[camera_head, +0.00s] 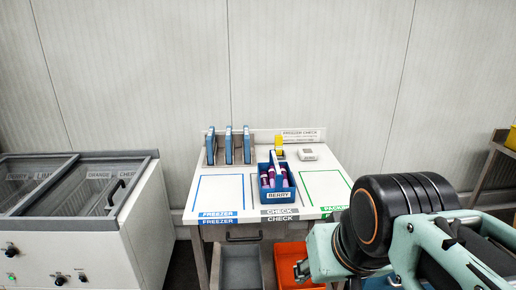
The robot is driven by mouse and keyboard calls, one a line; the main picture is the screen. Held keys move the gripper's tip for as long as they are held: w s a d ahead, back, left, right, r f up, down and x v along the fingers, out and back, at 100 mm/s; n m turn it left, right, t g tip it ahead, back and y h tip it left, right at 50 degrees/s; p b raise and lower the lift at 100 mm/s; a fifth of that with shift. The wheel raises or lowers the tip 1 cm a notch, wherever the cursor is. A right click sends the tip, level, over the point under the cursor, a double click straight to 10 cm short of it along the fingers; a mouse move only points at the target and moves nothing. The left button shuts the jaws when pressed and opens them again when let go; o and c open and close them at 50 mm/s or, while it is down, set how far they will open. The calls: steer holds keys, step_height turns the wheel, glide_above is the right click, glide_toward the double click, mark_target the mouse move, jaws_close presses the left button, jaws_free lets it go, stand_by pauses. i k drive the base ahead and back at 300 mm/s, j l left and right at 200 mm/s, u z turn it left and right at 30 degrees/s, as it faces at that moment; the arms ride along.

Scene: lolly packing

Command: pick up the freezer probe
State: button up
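A yellow upright item (279,144) stands at the back of the white work table (240,180), just behind the blue BERRY bin. A small white device with a grey face (307,154) lies to its right, below the FREEZER CHECK sign. Either may be the freezer probe; they are too small to tell. My arm crosses the lower right of the view, in front of the table's right side.
The BERRY bin (277,193) holds several purple-and-white items. Blue upright packs (228,146) stand in a rack at the back left. Blue and green outlined areas are empty. A chest freezer (150,215) stands left; grey (240,250) and orange (290,255) bins sit below.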

mark_target(278, 139)
steer(key=i+z, duration=0.25)
steer(key=i, duration=0.85)
